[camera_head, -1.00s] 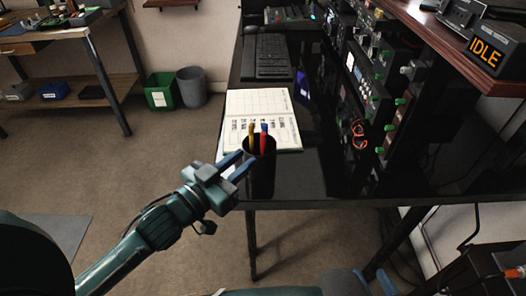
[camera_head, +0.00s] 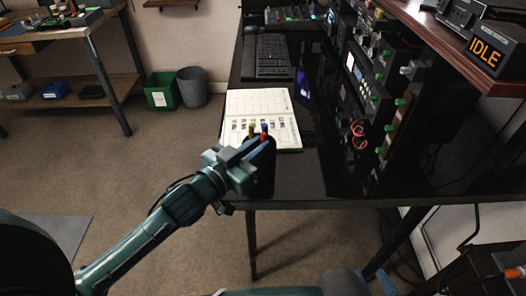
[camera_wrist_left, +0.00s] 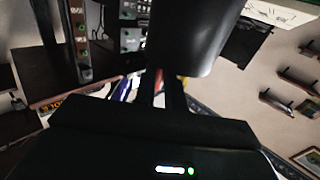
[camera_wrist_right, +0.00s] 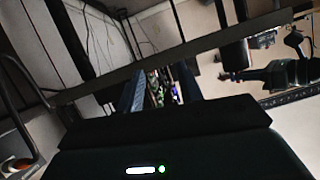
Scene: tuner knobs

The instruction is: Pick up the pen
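A black pen cup (camera_head: 262,180) stands on the near left end of the black desk. A yellow pen (camera_head: 251,131) and a pen with red and blue parts (camera_head: 264,131) stick up from it. My left gripper (camera_head: 262,146) is at the cup's top, its fingers beside the red and blue pen. In the left wrist view the cup (camera_wrist_left: 188,35) is close, and red shows in the narrow gap between the fingers (camera_wrist_left: 159,92). I cannot tell whether they press on the pen. My right gripper (camera_head: 374,279) is low at the bottom edge, open and empty.
An open notebook (camera_head: 262,105) lies behind the cup, with a keyboard (camera_head: 267,57) farther back. A radio rack (camera_head: 370,80) stands on the desk's right side. The desk's near edge has free room right of the cup.

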